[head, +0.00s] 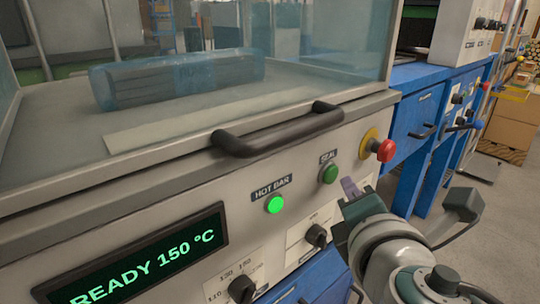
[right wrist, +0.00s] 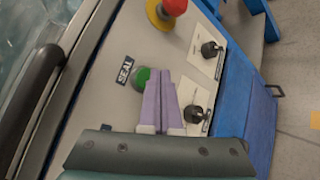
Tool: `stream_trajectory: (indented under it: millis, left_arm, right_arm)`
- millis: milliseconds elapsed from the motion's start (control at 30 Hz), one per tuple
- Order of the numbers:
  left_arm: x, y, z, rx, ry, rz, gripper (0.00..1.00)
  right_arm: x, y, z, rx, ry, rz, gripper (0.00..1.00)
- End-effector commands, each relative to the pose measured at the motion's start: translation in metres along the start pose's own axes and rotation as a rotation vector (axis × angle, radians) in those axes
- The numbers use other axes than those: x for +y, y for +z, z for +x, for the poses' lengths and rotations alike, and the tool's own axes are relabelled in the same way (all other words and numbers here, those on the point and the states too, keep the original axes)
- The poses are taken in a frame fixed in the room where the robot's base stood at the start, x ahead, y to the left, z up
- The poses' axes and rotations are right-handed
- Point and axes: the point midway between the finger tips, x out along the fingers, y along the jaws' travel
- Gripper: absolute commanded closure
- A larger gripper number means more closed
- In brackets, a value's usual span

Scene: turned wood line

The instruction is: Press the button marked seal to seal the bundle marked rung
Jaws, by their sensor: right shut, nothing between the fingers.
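A bundle wrapped in clear bluish film (head: 180,80) lies behind the clear guard of the sealing machine; no rung marking is readable on it. The green button labelled SEAL (head: 329,173) sits on the machine's front panel, darker than the bright green HOT BAR lamp (head: 274,204) to its left. My right gripper (head: 348,187) is shut and empty, its pale purple fingertips just right of and below the button. In the right wrist view the fingertips (right wrist: 162,78) overlap the right edge of the SEAL button (right wrist: 141,76); I cannot tell if they touch it. My left gripper is out of view.
A black handle (head: 275,133) runs along the guard's front edge above the button. A red emergency knob on a yellow base (head: 384,150) is close by on the right. The display (head: 140,262) reads READY 150 °C. Dials sit below; blue benches (head: 420,100) stand right.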

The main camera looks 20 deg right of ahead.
Motion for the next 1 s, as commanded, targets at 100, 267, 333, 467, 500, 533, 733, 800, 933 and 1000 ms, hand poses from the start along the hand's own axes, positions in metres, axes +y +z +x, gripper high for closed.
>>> stream_trajectory:
  millis: [100, 267, 333, 467, 500, 533, 733, 800, 933, 1000]
  left_arm:
    - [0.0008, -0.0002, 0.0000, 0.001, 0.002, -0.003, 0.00]
    - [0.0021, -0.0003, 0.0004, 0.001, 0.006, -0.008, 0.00]
    - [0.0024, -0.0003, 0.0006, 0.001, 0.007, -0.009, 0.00]
    - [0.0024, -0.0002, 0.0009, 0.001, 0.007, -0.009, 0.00]
    - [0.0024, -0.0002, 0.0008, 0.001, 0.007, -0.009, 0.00]
    - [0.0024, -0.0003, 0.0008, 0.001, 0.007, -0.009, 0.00]
    - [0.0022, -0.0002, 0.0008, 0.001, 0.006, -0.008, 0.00]
    - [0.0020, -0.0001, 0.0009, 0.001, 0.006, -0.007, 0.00]
    - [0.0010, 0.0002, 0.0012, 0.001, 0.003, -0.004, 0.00]
    - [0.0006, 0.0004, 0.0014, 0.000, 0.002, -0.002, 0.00]
  right_arm:
    - [0.0000, 0.0000, 0.0000, 0.000, 0.000, 0.000, 1.00]
    - [0.0014, -0.0017, 0.0021, 0.000, 0.000, 0.001, 1.00]
    - [0.0028, -0.0031, 0.0038, 0.000, 0.000, 0.001, 1.00]
    - [0.0044, -0.0044, 0.0061, 0.000, 0.000, 0.000, 1.00]
    - [0.0045, -0.0044, 0.0062, 0.000, 0.000, 0.000, 1.00]
    - [0.0044, -0.0044, 0.0061, 0.000, 0.000, 0.000, 1.00]
    - [0.0044, -0.0044, 0.0060, 0.000, 0.000, 0.000, 1.00]
    - [0.0045, -0.0045, 0.0062, 0.000, 0.000, 0.000, 1.00]
    - [0.0050, -0.0051, 0.0070, 0.000, 0.000, 0.000, 1.00]
    - [0.0054, -0.0055, 0.0076, 0.000, 0.000, 0.000, 1.00]
